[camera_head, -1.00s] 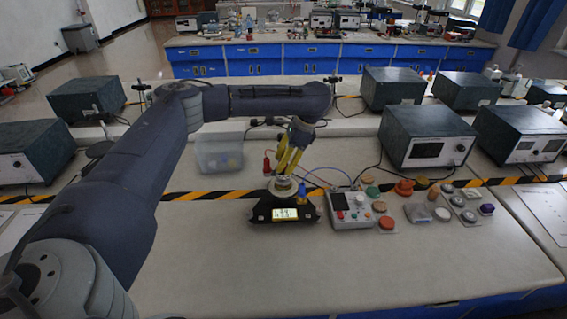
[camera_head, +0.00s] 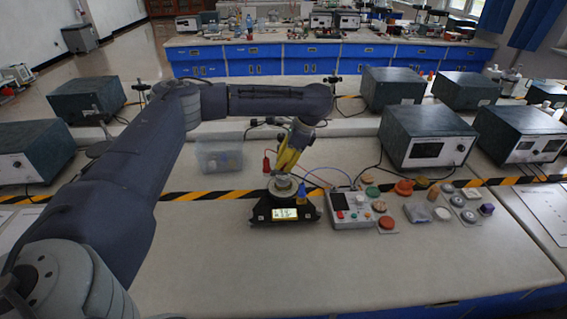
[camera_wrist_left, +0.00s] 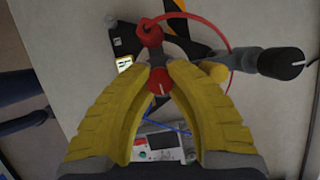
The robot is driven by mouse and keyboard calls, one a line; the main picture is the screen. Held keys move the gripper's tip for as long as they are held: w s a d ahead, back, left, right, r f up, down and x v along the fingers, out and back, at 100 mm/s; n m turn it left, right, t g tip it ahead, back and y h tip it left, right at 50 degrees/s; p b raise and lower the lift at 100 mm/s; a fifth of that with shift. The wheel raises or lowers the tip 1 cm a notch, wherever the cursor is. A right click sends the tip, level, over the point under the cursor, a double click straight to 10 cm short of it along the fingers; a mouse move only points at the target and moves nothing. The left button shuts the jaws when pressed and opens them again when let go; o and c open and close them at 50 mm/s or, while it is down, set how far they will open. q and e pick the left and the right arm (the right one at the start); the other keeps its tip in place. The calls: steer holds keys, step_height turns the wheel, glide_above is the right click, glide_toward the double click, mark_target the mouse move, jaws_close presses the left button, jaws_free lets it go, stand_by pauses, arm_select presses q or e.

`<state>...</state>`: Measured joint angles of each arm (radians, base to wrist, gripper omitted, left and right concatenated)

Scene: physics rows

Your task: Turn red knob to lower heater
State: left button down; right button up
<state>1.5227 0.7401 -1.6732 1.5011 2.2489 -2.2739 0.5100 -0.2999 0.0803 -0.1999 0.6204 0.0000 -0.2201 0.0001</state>
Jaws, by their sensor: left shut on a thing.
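The red knob (camera_wrist_left: 159,81), with a pale pointer line, sits between the yellow fingers of my left gripper (camera_wrist_left: 164,72) in the left wrist view. The fingers are shut on it from both sides. In the head view my left gripper (camera_head: 283,172) reaches down over a black device with a round metal top (camera_head: 283,187) and a lit display (camera_head: 285,214). The fingers hide the knob there. The display digits are too small to read surely. My right gripper is not in view.
A red plug (camera_wrist_left: 150,32) with a red cable is close to the fingers. A grey control box (camera_head: 351,208) with buttons stands right of the device, with several coloured knobs and caps beyond it. A clear bin (camera_head: 219,156) stands behind left.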

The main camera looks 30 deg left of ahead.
arm_select(q)
steer(key=m+t, duration=0.1)
steer(key=m, duration=0.2)
steer(key=m+t, duration=0.1)
steer(key=m, duration=0.2)
steer(key=shift+a+m+t+y, duration=0.1)
steer(key=shift+m+t+y, duration=0.2)
steer(key=shift+m+y, duration=0.1)
stand_by(0.4)
steer(key=c, duration=1.4)
jaws_free()
steer(key=v, duration=1.2)
steer(key=shift+r, duration=0.1)
